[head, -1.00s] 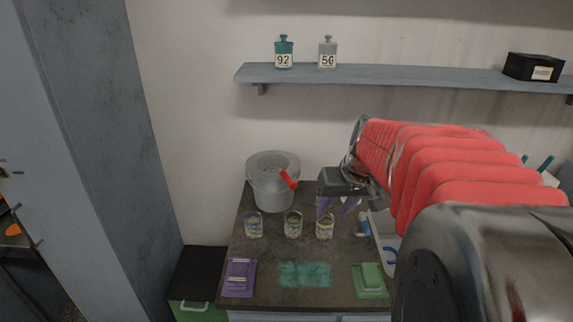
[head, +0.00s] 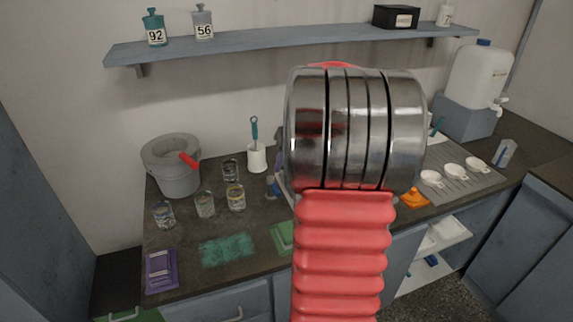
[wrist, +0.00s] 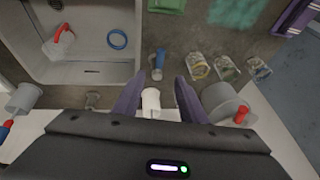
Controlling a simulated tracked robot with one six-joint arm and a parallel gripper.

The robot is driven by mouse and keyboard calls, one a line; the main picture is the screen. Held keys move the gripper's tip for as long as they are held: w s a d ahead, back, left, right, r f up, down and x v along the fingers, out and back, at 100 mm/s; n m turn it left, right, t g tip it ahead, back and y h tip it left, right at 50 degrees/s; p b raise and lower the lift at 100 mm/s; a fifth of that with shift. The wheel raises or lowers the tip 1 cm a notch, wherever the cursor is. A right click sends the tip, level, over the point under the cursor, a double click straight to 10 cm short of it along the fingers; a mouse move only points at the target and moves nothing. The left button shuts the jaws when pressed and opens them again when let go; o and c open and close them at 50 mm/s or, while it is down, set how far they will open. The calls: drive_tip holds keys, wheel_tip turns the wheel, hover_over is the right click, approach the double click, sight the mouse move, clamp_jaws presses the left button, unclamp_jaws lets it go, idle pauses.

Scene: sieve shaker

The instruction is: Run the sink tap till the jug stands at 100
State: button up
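My gripper (wrist: 157,100) is open in the wrist view, its two purple fingers apart with nothing held. In the head view my arm hides nearly all of it. The sink basin (wrist: 112,72) is at the upper left of the wrist view. A pale vessel with a red handle (wrist: 58,46), which looks like the jug, is inside it, left of my fingers; its level cannot be read. A grey cylinder (wrist: 22,98) and a blue-and-red part (wrist: 5,130) are at the left edge; I cannot tell whether they belong to the tap. No running water is visible.
A white brush holder (wrist: 151,102) appears between my fingers, beyond them. A blue-ended object (wrist: 158,62) lies near the sink. Glass jars (head: 204,204) and a grey bucket (head: 172,172) stand left. White cups (head: 454,171) and a water container (head: 478,75) are right.

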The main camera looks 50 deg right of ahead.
sight(276, 188)
drive_tip(key=x, duration=1.3)
drive_tip(key=shift+w+f, duration=0.15)
drive_tip(key=shift+f, duration=0.2)
clamp_jaws()
